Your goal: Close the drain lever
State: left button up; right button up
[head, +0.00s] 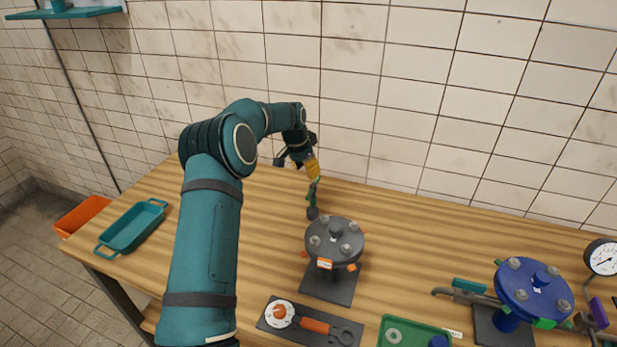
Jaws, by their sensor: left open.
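My left arm reaches in from the left, and its dark gripper (296,158) is open near the wall behind the dark grey flanged unit (334,242). A small yellow part (312,167) is right at the gripper, above a green upright piece (313,190) that meets a dark stub behind the flange. I cannot tell whether the gripper touches the yellow part, or whether this is the drain lever. A grey lever (462,296) reaches left from the blue flanged unit (533,292). My right gripper is not in view.
A dark plate (346,332) with a white dial and orange handle lies at the front. Beside it is a green tray (398,324). A pressure gauge (602,257) stands far right. A teal tray (131,229) is at the left; an orange bin (83,215) is beyond the table edge.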

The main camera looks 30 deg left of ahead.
aim_at(467, 287)
jog(key=k, duration=1.5)
